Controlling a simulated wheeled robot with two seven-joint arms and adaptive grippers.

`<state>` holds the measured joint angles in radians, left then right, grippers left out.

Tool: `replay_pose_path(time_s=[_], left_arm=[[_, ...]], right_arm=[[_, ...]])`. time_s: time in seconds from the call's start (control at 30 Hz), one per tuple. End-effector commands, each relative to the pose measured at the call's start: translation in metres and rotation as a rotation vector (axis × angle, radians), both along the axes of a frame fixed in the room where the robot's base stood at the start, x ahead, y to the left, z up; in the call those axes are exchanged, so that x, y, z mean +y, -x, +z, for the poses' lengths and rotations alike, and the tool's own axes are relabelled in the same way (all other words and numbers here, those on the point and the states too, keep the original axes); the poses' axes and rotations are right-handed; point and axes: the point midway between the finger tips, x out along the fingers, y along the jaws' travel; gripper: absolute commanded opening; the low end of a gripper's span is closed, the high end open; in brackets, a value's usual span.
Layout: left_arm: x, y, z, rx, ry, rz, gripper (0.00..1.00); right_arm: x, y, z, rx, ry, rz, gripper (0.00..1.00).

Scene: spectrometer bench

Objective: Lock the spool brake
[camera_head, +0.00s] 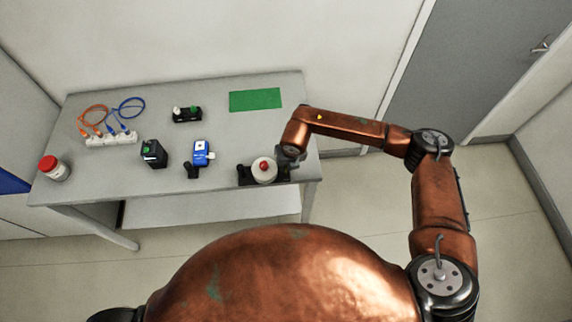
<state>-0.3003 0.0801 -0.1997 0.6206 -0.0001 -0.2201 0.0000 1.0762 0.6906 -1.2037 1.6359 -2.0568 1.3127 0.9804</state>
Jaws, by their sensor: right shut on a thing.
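The spool (259,177) is a white reel with a red centre, held in a black stand at the front right of the table. My right gripper (287,158) is at the right side of the spool, low over the table. It is shut on a small part there, which looks like the spool brake; the fingers and the arm hide most of it. The exact position of the brake cannot be made out at this size. My left gripper is not in view.
On the grey table (225,122) stand a blue device (201,152), a black box (154,153), a black holder (187,114), a white connector strip (110,138) with orange and blue cables, and a red-lidded jar (54,168). A green mat (255,99) lies at the back right.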

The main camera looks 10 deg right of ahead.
Motion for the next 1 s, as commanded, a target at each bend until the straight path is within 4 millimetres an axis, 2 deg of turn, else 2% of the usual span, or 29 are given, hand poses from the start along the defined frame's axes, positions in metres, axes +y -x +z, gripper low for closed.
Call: replay_pose_path(time_s=[0.3,0.7,1.0], left_arm=[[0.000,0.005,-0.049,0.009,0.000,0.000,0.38],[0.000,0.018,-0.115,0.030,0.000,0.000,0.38],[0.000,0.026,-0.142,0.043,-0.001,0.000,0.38]], right_arm=[[0.001,0.016,-0.011,-0.279,0.001,0.005,0.00],[0.001,0.025,-0.015,-0.531,0.004,0.001,0.00],[0.001,0.029,-0.014,-0.633,0.008,0.000,0.00]])
